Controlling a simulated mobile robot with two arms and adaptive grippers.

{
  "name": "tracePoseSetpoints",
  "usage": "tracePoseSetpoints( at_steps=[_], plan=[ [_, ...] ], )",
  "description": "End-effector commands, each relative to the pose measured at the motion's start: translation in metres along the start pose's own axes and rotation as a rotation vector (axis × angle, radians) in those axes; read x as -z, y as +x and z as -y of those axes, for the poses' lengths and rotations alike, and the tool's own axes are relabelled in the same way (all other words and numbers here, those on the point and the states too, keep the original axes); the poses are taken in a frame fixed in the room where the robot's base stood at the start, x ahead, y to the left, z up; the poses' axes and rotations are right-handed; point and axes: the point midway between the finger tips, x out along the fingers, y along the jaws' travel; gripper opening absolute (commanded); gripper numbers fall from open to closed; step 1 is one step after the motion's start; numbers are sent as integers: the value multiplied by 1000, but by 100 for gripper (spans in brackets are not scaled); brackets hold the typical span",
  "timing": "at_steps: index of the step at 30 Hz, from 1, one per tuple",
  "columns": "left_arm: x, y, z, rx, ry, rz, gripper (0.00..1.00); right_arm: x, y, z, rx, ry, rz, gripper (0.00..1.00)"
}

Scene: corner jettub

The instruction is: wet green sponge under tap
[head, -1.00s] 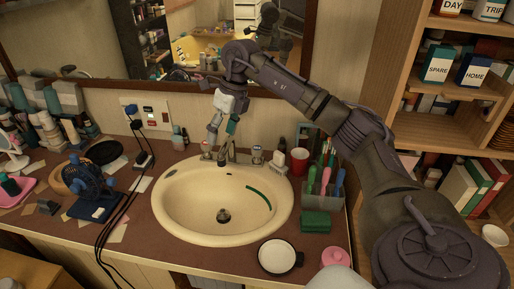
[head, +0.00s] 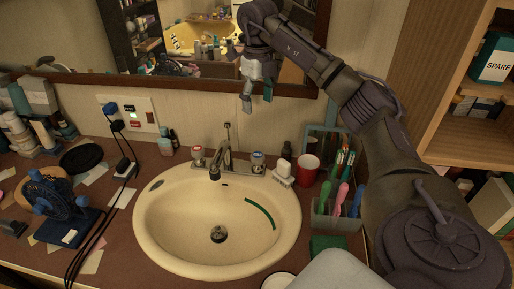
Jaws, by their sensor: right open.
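The green sponge (head: 328,243) lies on the brown counter to the right of the sink, its lower part hidden behind a grey shape. The metal tap (head: 227,152) stands at the back of the cream sink (head: 147,232), its spout over the basin. It has a red-marked handle (head: 197,155) on the left and a blue-marked one (head: 258,160) on the right. No water stream shows. My right gripper (head: 257,100) is open and empty, pointing down in front of the wall, above the tap and apart from it. My left gripper is not in view.
A blue fan (head: 62,205) and black cables (head: 103,222) lie left. A green curved strip (head: 262,212) shows in the basin.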

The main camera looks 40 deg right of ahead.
Motion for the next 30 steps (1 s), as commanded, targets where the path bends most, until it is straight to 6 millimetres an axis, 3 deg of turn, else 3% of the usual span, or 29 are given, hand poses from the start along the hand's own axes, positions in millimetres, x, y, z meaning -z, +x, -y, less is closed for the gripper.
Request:
tracePoseSetpoints(
  at_steps=[1, 12, 20, 30],
  plan=[
    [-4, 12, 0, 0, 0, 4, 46, 0, 12, 0, 0, -1, 1, 72],
    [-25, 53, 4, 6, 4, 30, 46, 0, 54, 0, -1, -1, 1, 72],
    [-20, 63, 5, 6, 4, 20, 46, 0, 71, -1, -2, -3, -1, 72],
    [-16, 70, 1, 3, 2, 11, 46, 1, 136, 0, 0, -1, -4, 72]
  ],
)
